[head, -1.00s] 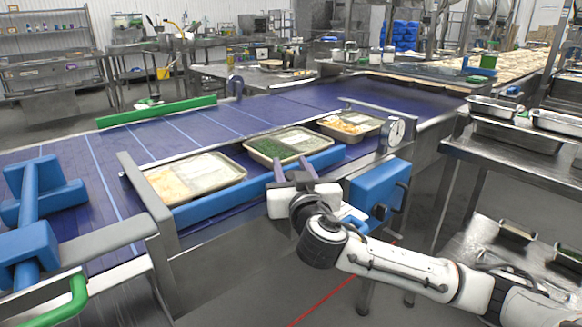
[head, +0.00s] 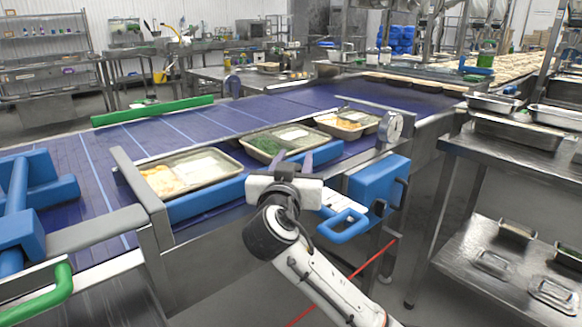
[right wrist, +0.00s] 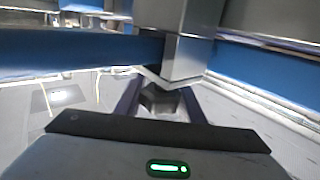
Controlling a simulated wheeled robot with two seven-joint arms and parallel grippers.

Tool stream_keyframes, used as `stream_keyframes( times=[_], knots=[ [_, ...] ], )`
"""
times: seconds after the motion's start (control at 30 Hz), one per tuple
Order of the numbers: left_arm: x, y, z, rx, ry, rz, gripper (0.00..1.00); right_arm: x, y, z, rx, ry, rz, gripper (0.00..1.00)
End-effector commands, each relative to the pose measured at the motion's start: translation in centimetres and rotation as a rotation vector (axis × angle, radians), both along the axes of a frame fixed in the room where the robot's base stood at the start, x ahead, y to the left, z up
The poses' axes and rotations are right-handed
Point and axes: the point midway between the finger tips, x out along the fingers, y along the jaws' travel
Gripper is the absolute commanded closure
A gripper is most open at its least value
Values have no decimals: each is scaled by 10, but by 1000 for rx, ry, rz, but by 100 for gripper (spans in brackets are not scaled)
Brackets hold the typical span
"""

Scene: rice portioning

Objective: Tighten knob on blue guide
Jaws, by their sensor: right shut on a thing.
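The blue guide (head: 205,202) is a long bar along the near side of the conveyor, beside the trays. My right gripper (head: 293,160) is at the guide's near side, with its fingers pointing up and away from me. In the right wrist view, its dark fingers stand on both sides of a small dark knob (right wrist: 158,99) under a grey metal block (right wrist: 173,58). The gripper is shut on this knob. The blue guide (right wrist: 255,72) runs behind the block. The knob is hidden in the head view. My left gripper is not in view.
Three food trays stand on the conveyor: a near one (head: 222,177), a middle one with green food (head: 297,135) and a far one (head: 327,127). A blue box (head: 372,188), a blue handle (head: 343,228) and a round dial (head: 391,127) are right of my gripper. A steel table (head: 478,152) stands farther right.

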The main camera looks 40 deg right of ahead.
Motion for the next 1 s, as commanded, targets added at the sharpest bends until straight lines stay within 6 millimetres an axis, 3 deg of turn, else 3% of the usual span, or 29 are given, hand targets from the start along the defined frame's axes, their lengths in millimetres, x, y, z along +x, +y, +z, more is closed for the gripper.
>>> stream_keyframes(
  times=[0.33,0.6,1.0],
  knots=[
    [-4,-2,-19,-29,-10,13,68,-8,-5,-5,4,2,-318,87],
    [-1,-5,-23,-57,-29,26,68,-17,-9,-2,-1,1,-538,87],
    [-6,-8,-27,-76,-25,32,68,-24,-11,0,-3,-1,-718,87]
  ],
)
